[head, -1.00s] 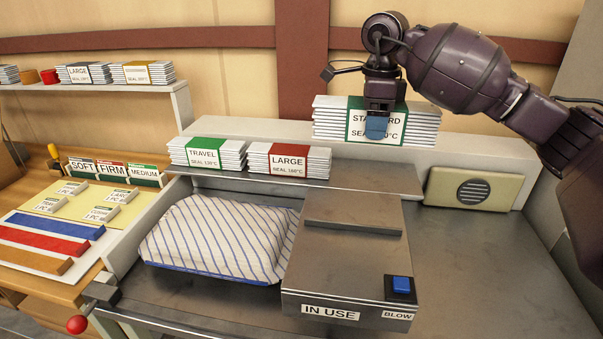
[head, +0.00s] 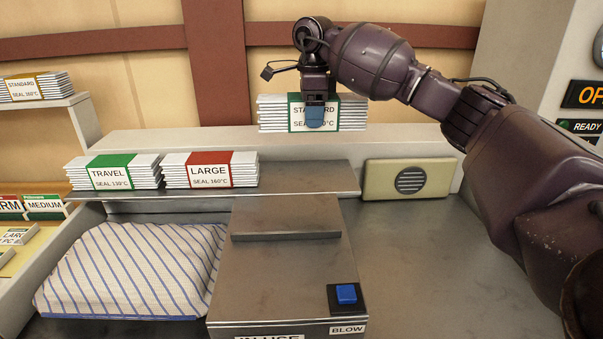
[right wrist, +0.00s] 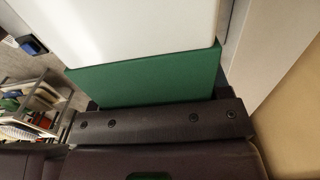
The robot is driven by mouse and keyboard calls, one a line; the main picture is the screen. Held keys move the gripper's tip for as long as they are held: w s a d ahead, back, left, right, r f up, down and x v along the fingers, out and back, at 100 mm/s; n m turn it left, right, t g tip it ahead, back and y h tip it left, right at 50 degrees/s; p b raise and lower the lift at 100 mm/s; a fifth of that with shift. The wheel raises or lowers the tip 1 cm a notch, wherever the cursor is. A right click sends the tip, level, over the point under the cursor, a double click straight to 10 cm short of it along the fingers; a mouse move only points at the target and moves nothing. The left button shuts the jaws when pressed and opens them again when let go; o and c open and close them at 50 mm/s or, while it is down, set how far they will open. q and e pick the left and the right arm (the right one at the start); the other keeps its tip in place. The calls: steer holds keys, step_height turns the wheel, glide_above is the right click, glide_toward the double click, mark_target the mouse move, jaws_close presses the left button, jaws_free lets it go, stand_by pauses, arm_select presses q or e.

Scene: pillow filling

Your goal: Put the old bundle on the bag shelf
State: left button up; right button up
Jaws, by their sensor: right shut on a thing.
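The bundle of white bags with a green STANDARD band (head: 299,126) is in my right gripper (head: 315,118), above or at the back ledge behind the machine. The gripper is shut on it and covers part of its label. I cannot tell whether the bundle touches the ledge. In the right wrist view its green band and white bags (right wrist: 145,30) fill the space before the jaws. A shelf (head: 55,107) at upper left holds a yellow-banded STANDARD bundle (head: 36,87). My left gripper is not in view.
A metal rack (head: 300,178) holds a green TRAVEL bundle (head: 112,172) and a red LARGE bundle (head: 210,170). Below are a striped pillow (head: 135,270) and a metal machine (head: 275,280) with a blue button (head: 346,294). A speaker panel (head: 408,179) stands right; the counter there is clear.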

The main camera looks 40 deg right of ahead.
mark_target(311, 185)
step_height(311, 185, down, 16)
steer(key=shift+r+b, duration=0.25)
steer(key=shift+b, duration=0.3)
steer(key=shift+f, duration=0.2)
steer(key=o, duration=1.2)
step_height(311, 185, up, 12)
steer(key=shift+r+p, duration=0.15)
steer(key=shift+p, duration=0.3)
